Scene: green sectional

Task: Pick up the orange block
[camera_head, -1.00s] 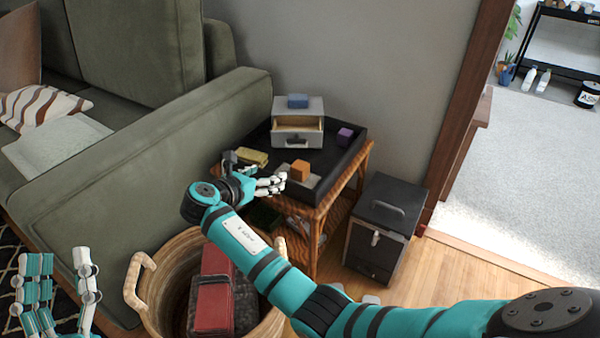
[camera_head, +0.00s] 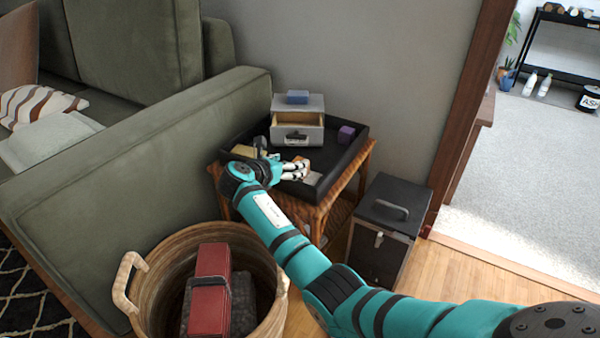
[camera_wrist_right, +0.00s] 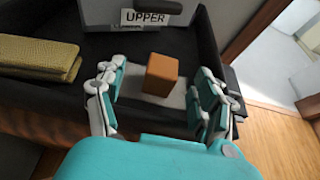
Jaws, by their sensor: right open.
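The orange block (camera_wrist_right: 161,75) is on a grey surface on the black tray (camera_head: 352,158) of a wicker side table. In the right wrist view it lies between the fingers of my right gripper (camera_wrist_right: 158,88), with a visible gap on either side. The right gripper (camera_head: 295,170) is open and reaches low over the tray in the head view, where its fingers largely hide the block. My left gripper is not in view.
A small grey drawer unit (camera_head: 298,134) with its drawer open and a blue block (camera_head: 298,97) on top stands behind. A purple block (camera_head: 346,134) is to its right. A yellowish pouch (camera_wrist_right: 40,56) lies left. A basket (camera_head: 150,290) and a black box (camera_head: 385,240) flank the table.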

